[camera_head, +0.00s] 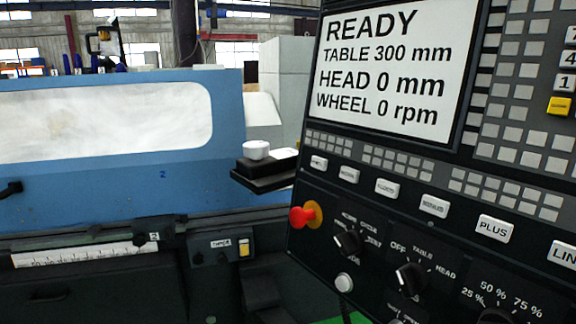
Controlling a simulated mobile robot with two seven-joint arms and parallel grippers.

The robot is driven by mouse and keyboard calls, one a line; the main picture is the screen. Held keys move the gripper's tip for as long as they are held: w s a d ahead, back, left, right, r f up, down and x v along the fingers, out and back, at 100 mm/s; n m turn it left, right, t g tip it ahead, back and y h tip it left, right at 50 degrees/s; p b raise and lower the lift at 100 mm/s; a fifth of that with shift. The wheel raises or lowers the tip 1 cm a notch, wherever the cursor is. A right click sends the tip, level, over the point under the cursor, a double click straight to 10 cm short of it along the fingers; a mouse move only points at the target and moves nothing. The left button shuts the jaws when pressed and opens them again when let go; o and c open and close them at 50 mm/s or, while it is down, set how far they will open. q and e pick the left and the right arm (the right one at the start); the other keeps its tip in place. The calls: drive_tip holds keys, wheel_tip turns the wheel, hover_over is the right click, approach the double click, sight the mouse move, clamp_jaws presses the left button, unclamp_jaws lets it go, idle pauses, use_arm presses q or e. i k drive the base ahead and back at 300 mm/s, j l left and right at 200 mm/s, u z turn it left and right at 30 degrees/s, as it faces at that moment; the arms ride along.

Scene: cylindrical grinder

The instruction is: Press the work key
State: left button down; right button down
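The black control panel (325,205) fills the right side of the head view, tilted. A row of pale labelled keys runs below its screen: a small key (318,162) at the left, a second key (349,174), a third key (387,188), a fourth key (434,206), the PLUS key (494,228), and a key starting with "LIN" (562,254) cut by the right edge. The labels of the first few are too small to read surely, so I cannot tell which is the work key. Neither of my grippers is in view.
The screen (385,65) reads READY, TABLE 300 mm, HEAD 0 mm, WHEEL 0 rpm. A red emergency button (301,217) and rotary knobs (411,277) sit below the keys. A blue machine cover (100,180) with a window stands left. A dark ledge (262,182) bears a white cylinder (256,150).

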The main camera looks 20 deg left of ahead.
sight(352, 175)
drive_tip(key=j, duration=0.7)
drive_tip(key=k+j, duration=0.1)
drive_tip(key=j, duration=0.6)
